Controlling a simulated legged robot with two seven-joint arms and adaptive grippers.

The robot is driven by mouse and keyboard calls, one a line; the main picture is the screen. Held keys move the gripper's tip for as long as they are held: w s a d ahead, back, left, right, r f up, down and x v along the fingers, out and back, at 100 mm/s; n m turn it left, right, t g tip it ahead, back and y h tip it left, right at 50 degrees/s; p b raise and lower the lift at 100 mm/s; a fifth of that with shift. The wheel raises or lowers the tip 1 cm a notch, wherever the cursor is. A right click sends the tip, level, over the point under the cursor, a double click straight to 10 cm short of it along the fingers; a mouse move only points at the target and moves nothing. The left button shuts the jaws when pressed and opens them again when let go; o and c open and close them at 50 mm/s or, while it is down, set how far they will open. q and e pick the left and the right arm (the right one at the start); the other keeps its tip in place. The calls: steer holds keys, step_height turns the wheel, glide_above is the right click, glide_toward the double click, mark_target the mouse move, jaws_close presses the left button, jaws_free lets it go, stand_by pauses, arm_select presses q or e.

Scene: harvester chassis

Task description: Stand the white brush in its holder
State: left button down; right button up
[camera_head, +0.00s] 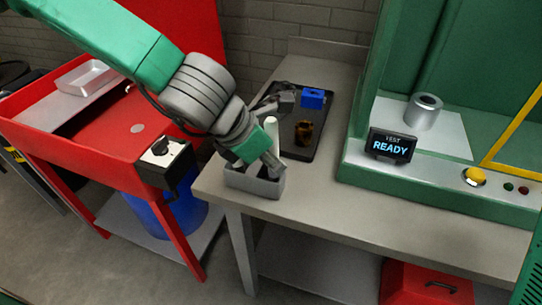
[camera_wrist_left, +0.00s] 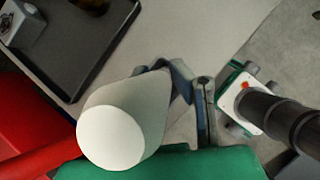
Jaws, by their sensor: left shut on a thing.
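The white brush (camera_head: 271,129) shows in the head view as a pale upright handle beside my left gripper (camera_head: 268,164). The grey holder (camera_head: 256,188) is an open box at the near left corner of the bench. My left gripper is shut on the brush, with its fingertips low over the holder. The brush's lower end is hidden by the gripper and holder wall, so I cannot tell how deep it sits. In the left wrist view the brush's round white end (camera_wrist_left: 112,137) is close to the camera, next to the gripper fingers (camera_wrist_left: 187,88). My right gripper is not in view.
A black tray (camera_head: 325,115) behind the holder carries a blue block (camera_head: 313,98) and an amber cylinder (camera_head: 303,132). A green machine with a READY display (camera_head: 391,145) stands to the right. A red sink unit (camera_head: 100,125) is left. The bench front between holder and machine is clear.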

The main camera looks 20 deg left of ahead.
arm_select(q)
steer(key=shift+f, duration=0.2)
steer(key=shift+a+f, duration=0.2)
steer(key=shift+a, duration=0.1)
steer(key=c, duration=1.3)
jaws_free()
steer(key=shift+d, duration=0.1)
steer(key=shift+c, duration=0.2)
steer(key=shift+r, duration=0.2)
steer(key=v, duration=1.1)
steer(key=shift+a, duration=0.25)
